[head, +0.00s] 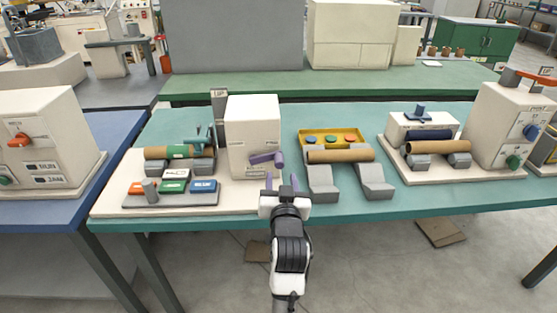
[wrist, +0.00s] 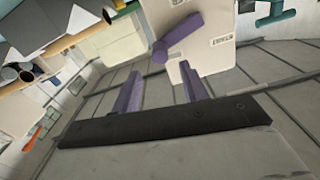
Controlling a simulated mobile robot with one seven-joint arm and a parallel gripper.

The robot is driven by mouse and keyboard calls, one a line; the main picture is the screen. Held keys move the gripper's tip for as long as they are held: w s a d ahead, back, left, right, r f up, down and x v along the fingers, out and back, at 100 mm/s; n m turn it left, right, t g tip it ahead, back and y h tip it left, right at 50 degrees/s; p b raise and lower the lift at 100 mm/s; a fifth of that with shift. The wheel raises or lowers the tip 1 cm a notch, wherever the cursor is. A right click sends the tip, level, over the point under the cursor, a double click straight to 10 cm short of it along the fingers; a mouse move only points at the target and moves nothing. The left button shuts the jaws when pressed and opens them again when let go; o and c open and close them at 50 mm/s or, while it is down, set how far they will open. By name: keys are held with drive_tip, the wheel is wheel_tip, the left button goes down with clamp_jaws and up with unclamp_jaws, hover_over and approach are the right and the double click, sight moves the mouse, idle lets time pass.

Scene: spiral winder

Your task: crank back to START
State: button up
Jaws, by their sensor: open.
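The purple crank (head: 265,158) sits on the front face of the white winder housing (head: 253,117). Its arm lies roughly level across the face, with a grip standing out at its right end. The crank also shows near the top of the wrist view (wrist: 177,37). My gripper (head: 281,183) is in front of and just below the crank, apart from it. Its two purple fingers (wrist: 161,92) are open with nothing between them. The lettering on the housing is too small to read, so I cannot make out a START mark.
Left of the housing are a brown and green roll (head: 178,152) and a tray of coloured labelled blocks (head: 172,188). The teal table's front edge (head: 420,209) runs below.

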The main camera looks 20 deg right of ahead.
sight(280, 165)
drive_tip(key=p+x, duration=0.1)
drive_tip(key=x, duration=0.6)
drive_tip(key=shift+w, duration=0.1)
clamp_jaws()
